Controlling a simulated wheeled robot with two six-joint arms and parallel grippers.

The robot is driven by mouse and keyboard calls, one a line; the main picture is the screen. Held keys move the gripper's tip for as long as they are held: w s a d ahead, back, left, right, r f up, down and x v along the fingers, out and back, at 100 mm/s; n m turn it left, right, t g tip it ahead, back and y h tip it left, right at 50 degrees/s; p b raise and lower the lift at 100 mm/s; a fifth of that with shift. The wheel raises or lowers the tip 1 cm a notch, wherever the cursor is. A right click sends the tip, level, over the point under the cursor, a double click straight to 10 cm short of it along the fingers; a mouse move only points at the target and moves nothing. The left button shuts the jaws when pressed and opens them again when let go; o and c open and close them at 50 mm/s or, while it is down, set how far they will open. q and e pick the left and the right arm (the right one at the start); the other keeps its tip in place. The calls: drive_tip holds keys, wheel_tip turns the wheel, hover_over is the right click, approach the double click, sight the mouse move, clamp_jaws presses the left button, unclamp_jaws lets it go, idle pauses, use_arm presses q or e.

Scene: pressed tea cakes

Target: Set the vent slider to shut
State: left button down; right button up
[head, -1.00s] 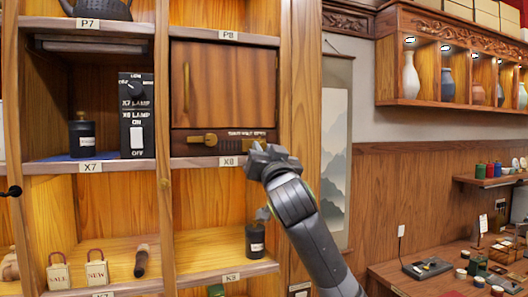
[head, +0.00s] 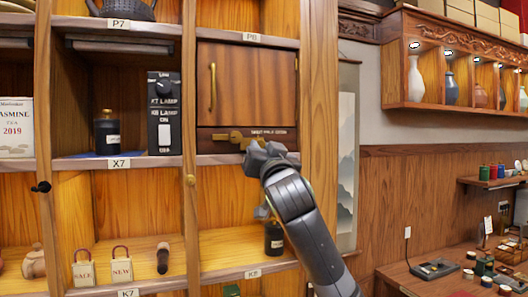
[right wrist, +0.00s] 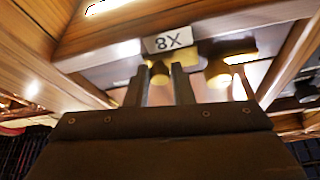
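The brass vent slider (head: 235,137) sits on a dark strip with small lettering, under the closed cabinet door (head: 245,82) of the X8 cubby. I cannot read the lettering. My right gripper (head: 262,153) is at the strip, just right of and below the slider's knob. In the right wrist view, the two fingers (right wrist: 160,82) stand apart, with a brass knob (right wrist: 159,72) showing between their tips. Whether they touch it I cannot tell. A second brass piece (right wrist: 218,72) shows to the right of the fingers. My left gripper is in neither view.
The X8 label (right wrist: 171,42) is on the shelf edge close to the fingers. A lamp switch panel (head: 164,113) and a dark jar (head: 107,133) stand in the left cubby. Another dark jar (head: 274,238) stands on the shelf below, beside my forearm.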

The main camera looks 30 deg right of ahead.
drive_tip(key=shift+o, duration=1.2)
drive_tip(key=shift+a, duration=0.2)
drive_tip(key=shift+o, duration=0.8)
drive_tip(key=shift+a, duration=0.1)
use_arm(q)
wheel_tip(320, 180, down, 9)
drive_tip(key=b, duration=0.8)
drive_tip(key=shift+b, duration=0.4)
use_arm(e)
drive_tip(key=v, duration=1.7)
drive_tip(key=shift+s, duration=0.2)
